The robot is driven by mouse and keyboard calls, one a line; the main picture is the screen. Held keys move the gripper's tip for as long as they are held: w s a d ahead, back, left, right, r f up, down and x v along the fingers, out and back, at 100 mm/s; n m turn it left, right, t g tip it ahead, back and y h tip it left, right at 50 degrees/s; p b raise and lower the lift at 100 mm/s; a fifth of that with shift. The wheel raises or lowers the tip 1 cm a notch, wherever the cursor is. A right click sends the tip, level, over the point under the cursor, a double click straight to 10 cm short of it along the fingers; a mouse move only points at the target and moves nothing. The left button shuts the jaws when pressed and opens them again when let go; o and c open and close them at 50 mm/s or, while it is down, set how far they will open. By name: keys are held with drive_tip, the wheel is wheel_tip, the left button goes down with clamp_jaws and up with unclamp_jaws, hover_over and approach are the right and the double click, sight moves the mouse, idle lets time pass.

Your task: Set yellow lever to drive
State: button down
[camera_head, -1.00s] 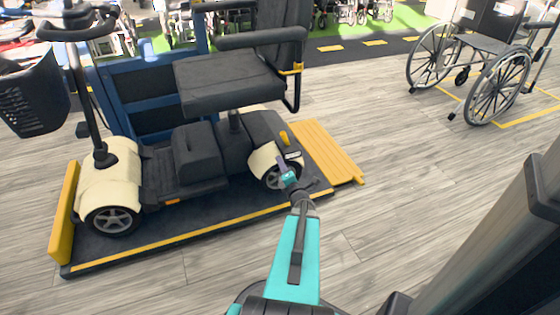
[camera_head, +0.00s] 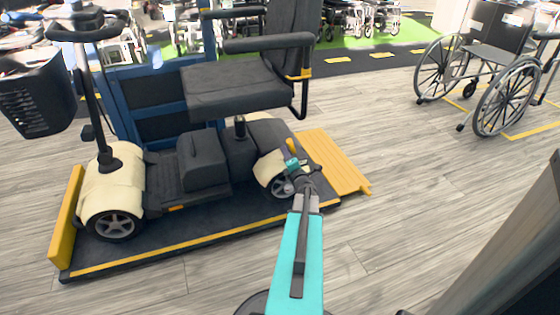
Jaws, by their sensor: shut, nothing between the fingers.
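A mobility scooter with cream bodywork (camera_head: 268,165) and a dark seat (camera_head: 235,85) stands on a low dark platform. The small yellow lever (camera_head: 291,145) sticks up at the scooter's rear, above the back wheel. It leans slightly; I cannot read which setting it is in. My gripper (camera_head: 290,163), with teal parts, is shut and empty just below the lever. It partly covers the rear fender, and I cannot tell whether it touches the lever.
The platform has a yellow ramp (camera_head: 335,162) at its right end and a yellow end board (camera_head: 66,222) at its left. A blue frame (camera_head: 150,95) stands behind the scooter. A wheelchair (camera_head: 485,70) is at the upper right. Grey floor between is clear.

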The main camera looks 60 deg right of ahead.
drive_tip(key=shift+s+d+r, duration=0.15)
drive_tip(key=shift+s+d, duration=0.05)
drive_tip(key=shift+d, duration=0.2)
drive_tip(key=shift+a, duration=0.55)
drive_tip(key=shift+d, duration=0.45)
drive_tip(key=shift+w+r, duration=0.1)
drive_tip(key=shift+w, duration=0.05)
drive_tip(key=shift+d, duration=0.1)
